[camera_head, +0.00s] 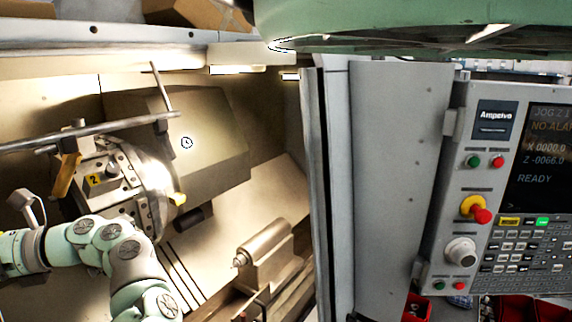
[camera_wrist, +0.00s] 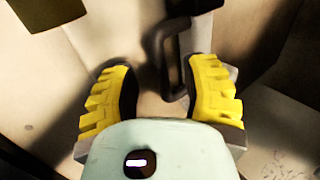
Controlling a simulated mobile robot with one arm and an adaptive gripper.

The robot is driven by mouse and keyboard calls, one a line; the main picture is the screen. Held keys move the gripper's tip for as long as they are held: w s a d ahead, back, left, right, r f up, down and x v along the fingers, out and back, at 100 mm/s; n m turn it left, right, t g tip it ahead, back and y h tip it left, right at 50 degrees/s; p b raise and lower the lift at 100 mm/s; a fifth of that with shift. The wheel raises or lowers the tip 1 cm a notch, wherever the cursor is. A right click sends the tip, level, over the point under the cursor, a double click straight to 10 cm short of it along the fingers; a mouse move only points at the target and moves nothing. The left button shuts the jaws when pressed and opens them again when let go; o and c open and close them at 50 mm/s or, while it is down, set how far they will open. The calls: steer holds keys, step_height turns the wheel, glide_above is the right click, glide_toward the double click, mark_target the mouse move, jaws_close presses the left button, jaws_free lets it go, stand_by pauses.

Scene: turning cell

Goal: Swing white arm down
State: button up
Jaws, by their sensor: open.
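In the wrist view my gripper (camera_wrist: 159,66) is open, with its two yellow-padded fingers spread apart. A dark looped handle (camera_wrist: 184,65) shows between and beyond the fingertips, nearer the right finger. I see no contact, and its distance is unclear. In the head view a small pale piece with a dark curved edge (camera_head: 30,207) stands above my wrist at the far left. I cannot tell whether it is the white arm or part of my gripper. No other white arm can be clearly made out. My arm reaches in from the bottom to the left edge, where its end is cut off.
The turret (camera_head: 110,180) with yellow-marked tools stands behind my arm. Long grey bars (camera_head: 100,131) cross above it. The tailstock (camera_head: 264,250) is at lower right. The cell's door edge (camera_head: 318,180) and control panel (camera_head: 490,200) stand to the right.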

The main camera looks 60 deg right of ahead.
steer(key=p+x, duration=0.2)
steer(key=x, duration=0.1)
steer(key=shift+a+r, duration=0.1)
steer(key=shift+r, duration=0.1)
steer(key=shift+w+a+f, duration=0.2)
steer(key=shift+w+a, duration=0.05)
steer(key=shift+a, duration=0.05)
jaws_close()
stand_by(0.4)
